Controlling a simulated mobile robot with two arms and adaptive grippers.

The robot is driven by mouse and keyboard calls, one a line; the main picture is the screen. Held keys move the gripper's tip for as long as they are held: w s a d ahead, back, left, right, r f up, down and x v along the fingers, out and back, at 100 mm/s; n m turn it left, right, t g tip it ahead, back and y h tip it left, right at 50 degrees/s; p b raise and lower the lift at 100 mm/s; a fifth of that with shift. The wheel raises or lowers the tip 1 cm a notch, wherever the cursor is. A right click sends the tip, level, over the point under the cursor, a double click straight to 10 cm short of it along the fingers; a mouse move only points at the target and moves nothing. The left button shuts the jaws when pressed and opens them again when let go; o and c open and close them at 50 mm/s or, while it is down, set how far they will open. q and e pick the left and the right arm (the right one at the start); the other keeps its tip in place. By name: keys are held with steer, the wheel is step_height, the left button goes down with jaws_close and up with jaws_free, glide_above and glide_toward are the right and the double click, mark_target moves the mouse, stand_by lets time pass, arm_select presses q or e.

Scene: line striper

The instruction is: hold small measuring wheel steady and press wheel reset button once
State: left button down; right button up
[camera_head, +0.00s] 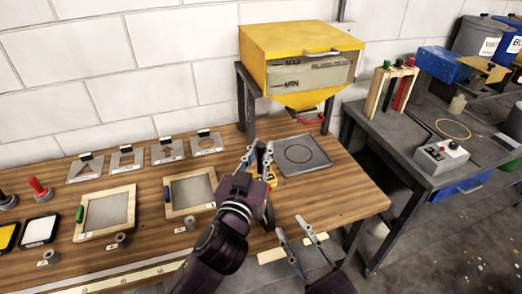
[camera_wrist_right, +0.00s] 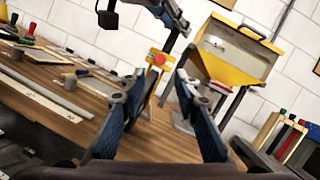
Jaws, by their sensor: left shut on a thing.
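The small measuring wheel (camera_head: 270,177) has a yellow body and is mostly hidden behind my left gripper and arm in the head view. In the right wrist view its yellow body (camera_wrist_right: 153,69) shows a round red button (camera_wrist_right: 160,58) on the upper part. My left gripper (camera_head: 258,156) is shut on the measuring wheel over the right part of the wooden bench. My right gripper (camera_head: 290,226) is open and empty, nearer the bench's front edge. In the right wrist view its fingers (camera_wrist_right: 160,80) stand apart, with the wheel and button seen between them, farther off.
A yellow hopper (camera_head: 300,42) on a dark stand is behind the wheel, over a grey plate (camera_head: 302,157) with a circle. Framed screens (camera_head: 190,192) and stencils stand left. A grey side table (camera_head: 430,135) is right, past a gap.

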steer(key=shift+c, duration=0.4)
jaws_close()
stand_by(1.0)
